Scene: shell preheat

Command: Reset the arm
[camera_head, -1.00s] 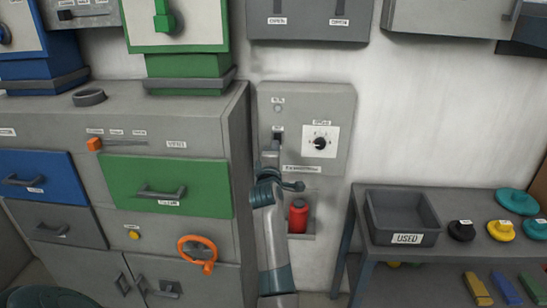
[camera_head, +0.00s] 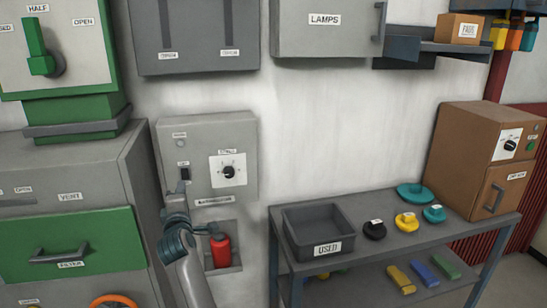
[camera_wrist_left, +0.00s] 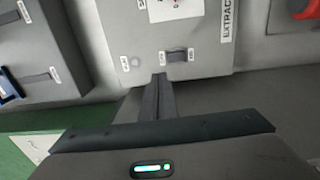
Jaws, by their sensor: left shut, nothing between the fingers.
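My left gripper (camera_head: 181,186) is shut and empty, pointing up in front of the lower left of a grey wall panel (camera_head: 240,140). The panel has a black dial (camera_head: 229,172) on a white plate, a small dark switch (camera_head: 184,173) and a round lamp (camera_head: 180,142). The fingertips are just below the switch in the head view; contact is unclear. In the left wrist view the closed fingers (camera_wrist_left: 160,85) point at the panel (camera_wrist_left: 205,58), just beside and below the switch (camera_wrist_left: 177,55). My right gripper is not in view.
A red bottle (camera_head: 220,250) sits in a recess right of my left forearm. A grey shelf table (camera_head: 410,240) at right holds a bin (camera_head: 319,231), lids and a brown oven (camera_head: 485,160). Green-drawered cabinet (camera_head: 70,248) stands left. Wall boxes hang above.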

